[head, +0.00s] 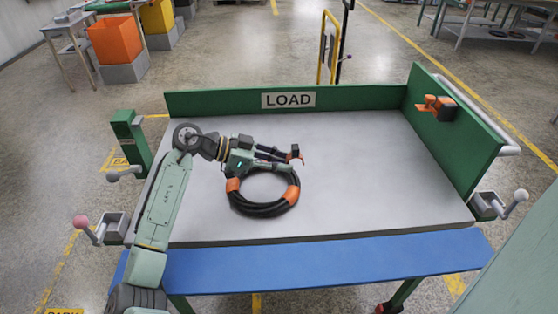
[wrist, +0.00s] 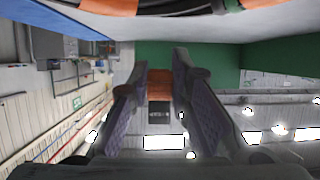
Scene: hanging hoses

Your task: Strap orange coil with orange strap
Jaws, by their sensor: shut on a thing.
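The coil (head: 262,209) is a black hose ring with orange bands, lying flat on the grey table top. Its near edge also shows at the top of the wrist view (wrist: 185,7). My gripper (head: 285,157) is above the far side of the coil, pointing right. It is shut on an orange strap with a black end piece (head: 296,153); the strap also shows between the fingers in the wrist view (wrist: 160,84). The strap is apart from the coil's ring in the wrist view. My gripper and arm hide part of the coil's far left side.
The table (head: 360,195) has a green back wall with a LOAD sign (head: 288,100) and a green right wall. An orange and black holder (head: 437,107) is on the right wall. A blue strip (head: 330,263) runs along the front. The table's right half is clear.

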